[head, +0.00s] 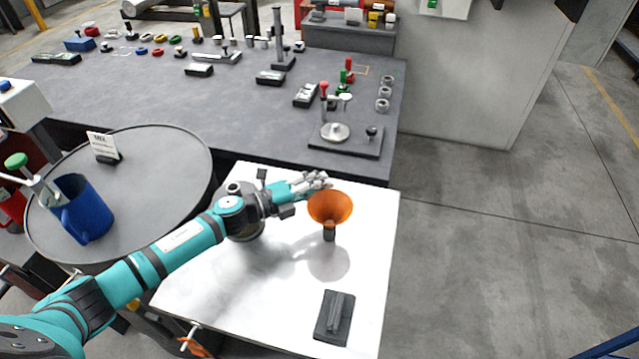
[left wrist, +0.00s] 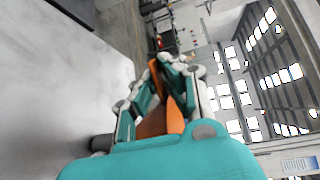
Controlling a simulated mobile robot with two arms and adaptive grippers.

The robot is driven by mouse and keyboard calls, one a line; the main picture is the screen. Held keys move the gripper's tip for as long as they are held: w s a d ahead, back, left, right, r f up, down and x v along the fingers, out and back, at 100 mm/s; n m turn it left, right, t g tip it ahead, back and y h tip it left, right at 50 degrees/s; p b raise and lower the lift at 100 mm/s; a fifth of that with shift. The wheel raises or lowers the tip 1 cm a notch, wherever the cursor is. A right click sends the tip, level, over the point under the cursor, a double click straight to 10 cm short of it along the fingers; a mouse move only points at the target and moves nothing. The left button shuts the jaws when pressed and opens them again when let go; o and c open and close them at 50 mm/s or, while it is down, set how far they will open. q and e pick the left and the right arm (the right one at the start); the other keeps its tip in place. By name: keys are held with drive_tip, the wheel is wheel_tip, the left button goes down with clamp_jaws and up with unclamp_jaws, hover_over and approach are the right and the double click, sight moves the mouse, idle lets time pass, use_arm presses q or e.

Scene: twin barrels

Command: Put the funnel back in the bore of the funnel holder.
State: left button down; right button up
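The orange funnel (head: 330,207) is wide end up above the white table, with a dark, short cylindrical piece below it; I cannot tell whether that piece is its spout or a separate part. A round shadow lies on the table nearer me. My left gripper (head: 318,181) is at the funnel's far left rim. In the left wrist view the fingers (left wrist: 165,85) close on both sides of the orange funnel wall (left wrist: 153,124). A dark block with a raised grey part (head: 334,317), possibly the funnel holder, sits at the table's near right; its bore cannot be made out. My right gripper is not in view.
The white table (head: 365,275) is mostly clear around the dark block. A round grey barrel top (head: 150,180) with a blue mug (head: 86,212) and a small sign (head: 104,147) is at left. A dark workbench (head: 235,110) with several tools stands behind.

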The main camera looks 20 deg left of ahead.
use_arm(q)
drive_tip(key=shift+s+d+f+b, duration=0.1)
drive_tip(key=shift+s+f+b, duration=0.15)
drive_tip(key=shift+f, duration=0.3)
drive_tip(key=c, duration=1.4)
unclamp_jaws()
drive_tip(key=shift+f, duration=0.1)
drive_tip(key=v, duration=1.2)
drive_tip(key=shift+r, duration=0.4)
drive_tip(key=shift+w, duration=0.1)
